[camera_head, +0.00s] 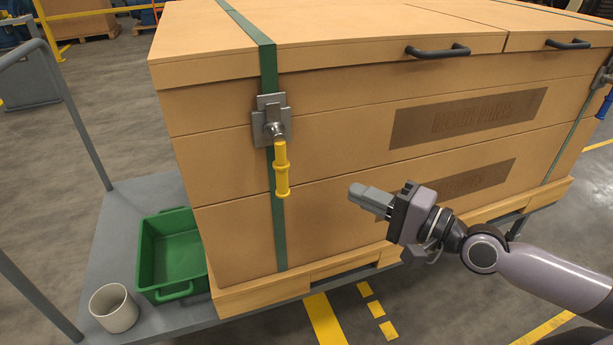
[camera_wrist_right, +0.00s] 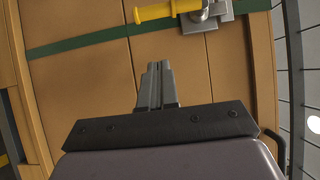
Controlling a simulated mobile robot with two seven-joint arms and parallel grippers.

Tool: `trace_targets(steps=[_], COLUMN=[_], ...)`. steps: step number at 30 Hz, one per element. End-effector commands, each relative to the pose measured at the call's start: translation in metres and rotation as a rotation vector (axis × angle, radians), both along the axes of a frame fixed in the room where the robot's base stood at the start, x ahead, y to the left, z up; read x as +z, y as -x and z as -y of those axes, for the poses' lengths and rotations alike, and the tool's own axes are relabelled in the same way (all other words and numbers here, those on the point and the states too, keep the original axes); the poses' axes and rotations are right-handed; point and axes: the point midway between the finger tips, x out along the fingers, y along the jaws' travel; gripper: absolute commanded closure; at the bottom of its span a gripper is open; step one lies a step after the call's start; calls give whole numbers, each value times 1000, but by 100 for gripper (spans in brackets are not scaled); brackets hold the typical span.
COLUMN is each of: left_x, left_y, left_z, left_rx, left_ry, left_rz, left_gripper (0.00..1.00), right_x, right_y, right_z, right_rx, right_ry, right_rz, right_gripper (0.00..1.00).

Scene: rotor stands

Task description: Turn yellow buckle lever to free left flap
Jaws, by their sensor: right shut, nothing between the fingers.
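The yellow buckle lever (camera_head: 281,170) hangs straight down from its grey metal buckle (camera_head: 270,121) on the green strap (camera_head: 278,230) at the crate's front. It also shows at the top of the right wrist view (camera_wrist_right: 165,11). The left flap (camera_head: 335,35) with a dark handle lies flat on top of the wooden crate, the strap crossing it. My right gripper (camera_head: 358,193) is shut and empty, to the right of the lever and slightly below it, apart from it. Its closed fingers (camera_wrist_right: 156,72) point toward the strap in the wrist view. My left gripper is out of view.
A green bin (camera_head: 152,247) and a whitish cup (camera_head: 114,308) stand on the grey platform (camera_head: 104,236) left of the crate. A second strap with a blue lever (camera_head: 604,104) is at the far right. Grey rails border the platform's left side.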

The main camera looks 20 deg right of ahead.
Motion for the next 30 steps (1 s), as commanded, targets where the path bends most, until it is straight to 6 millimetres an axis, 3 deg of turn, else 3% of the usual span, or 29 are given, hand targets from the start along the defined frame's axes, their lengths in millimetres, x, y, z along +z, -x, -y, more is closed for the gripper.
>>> trace_targets(steps=[16,21,30], left_x=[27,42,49], left_y=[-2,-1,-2], left_z=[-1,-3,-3], left_rx=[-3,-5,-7], left_ry=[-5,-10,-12], left_rz=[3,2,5], left_gripper=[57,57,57], right_x=[3,4,0], right_y=[-61,-62,-65], right_z=[-44,-63,-80], right_rx=[1,0,0], right_ry=[-3,-3,1], right_rz=[1,-2,-2], right_gripper=[100,100,100])
